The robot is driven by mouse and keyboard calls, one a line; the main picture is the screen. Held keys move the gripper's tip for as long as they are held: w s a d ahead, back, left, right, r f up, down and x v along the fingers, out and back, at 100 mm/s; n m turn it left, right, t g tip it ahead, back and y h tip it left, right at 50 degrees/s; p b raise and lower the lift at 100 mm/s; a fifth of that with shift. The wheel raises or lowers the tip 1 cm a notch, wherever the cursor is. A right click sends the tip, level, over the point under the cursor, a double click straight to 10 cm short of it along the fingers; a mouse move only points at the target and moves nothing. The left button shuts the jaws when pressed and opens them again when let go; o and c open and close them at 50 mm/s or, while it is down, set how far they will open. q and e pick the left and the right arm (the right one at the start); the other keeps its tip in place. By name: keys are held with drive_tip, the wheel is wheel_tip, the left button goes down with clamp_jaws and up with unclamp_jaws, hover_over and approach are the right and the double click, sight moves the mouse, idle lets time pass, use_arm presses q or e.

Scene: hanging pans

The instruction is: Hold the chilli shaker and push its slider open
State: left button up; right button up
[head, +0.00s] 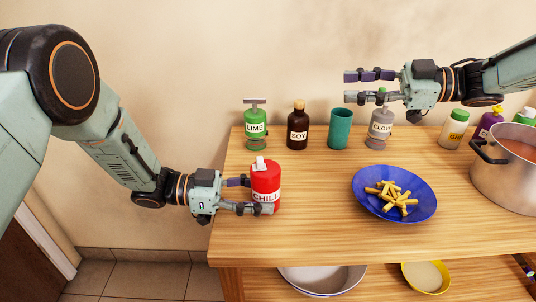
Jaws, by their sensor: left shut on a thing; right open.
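The chilli shaker (266,176) is a red can with a white label and a pale slider (260,164) on its top. It stands upright at the left part of the wooden table. My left gripper (264,196) is shut on the shaker's lower body from the left. Whether the slider is open or closed I cannot tell. My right gripper (352,86) is open and empty, its fingers pointing left, high over the back of the table, up and right of the shaker.
Along the back stand a green lime bottle (256,128), a soy bottle (298,128), a teal cup (340,130) and a grey clove bottle (380,130). A blue plate (420,212) of yellow pieces and a steel pot (505,178) are to the right. The wooden table (315,220) is clear between shaker and plate.

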sight(262, 158)
drive_tip(key=s+a+f+g+h, duration=0.1)
drive_tip(key=s+a+f+g, duration=0.1)
drive_tip(key=a, duration=0.3)
drive_tip(key=s+a+f+g, duration=0.1)
drive_tip(key=s+a+f, duration=0.3)
drive_tip(key=a, duration=0.2)
drive_tip(key=s+a+f+g+h, duration=0.1)
drive_tip(key=s+a+f+g, duration=0.1)
drive_tip(key=a, duration=0.4)
drive_tip(key=shift+s+a+f+g+h, duration=0.15)
drive_tip(key=shift+s+f, duration=0.1)
drive_tip(key=shift+f, duration=0.2)
drive_tip(key=shift+s+a+f+g+h, duration=0.1)
drive_tip(key=shift+s+f+g+h, duration=0.1)
drive_tip(key=shift+f, duration=0.25)
drive_tip(key=shift+c, duration=0.5)
drive_tip(key=shift+d, duration=0.1)
clamp_jaws()
